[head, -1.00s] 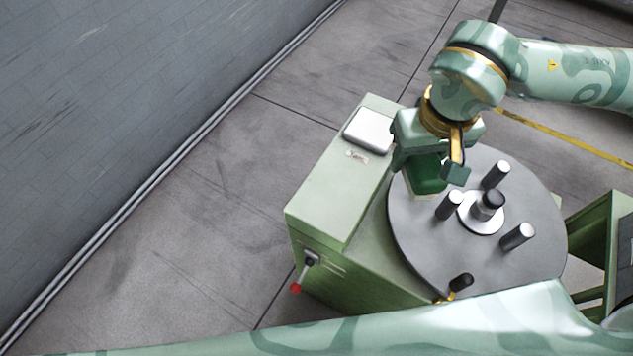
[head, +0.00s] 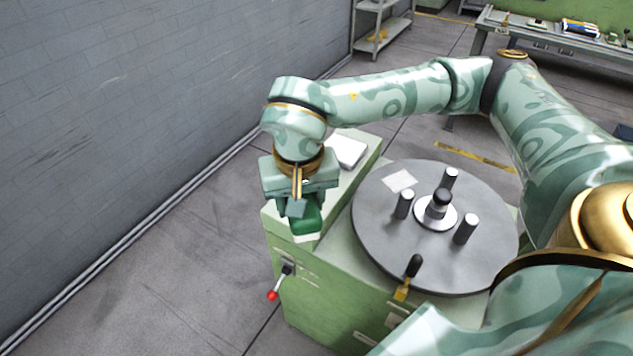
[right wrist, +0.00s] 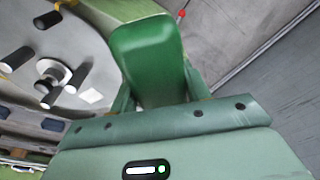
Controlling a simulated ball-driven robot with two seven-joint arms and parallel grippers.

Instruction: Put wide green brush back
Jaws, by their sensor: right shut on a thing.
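My right gripper (head: 298,207) is shut on the wide green brush (head: 306,222), which has a pale underside. It holds the brush over the near left end of the green machine housing (head: 375,285), above the lever; I cannot tell how high. In the right wrist view the green brush (right wrist: 148,55) fills the space between the fingers and points away from the palm. Its bristles are hidden there. My left gripper is not in view.
A grey round plate (head: 380,235) with several upright pegs (head: 466,228) lies right of the brush. A white square (head: 399,181) lies on it. A lever with a red knob (head: 272,295) sticks out at the housing's front. A grey wall (head: 120,110) stands left, with free floor between.

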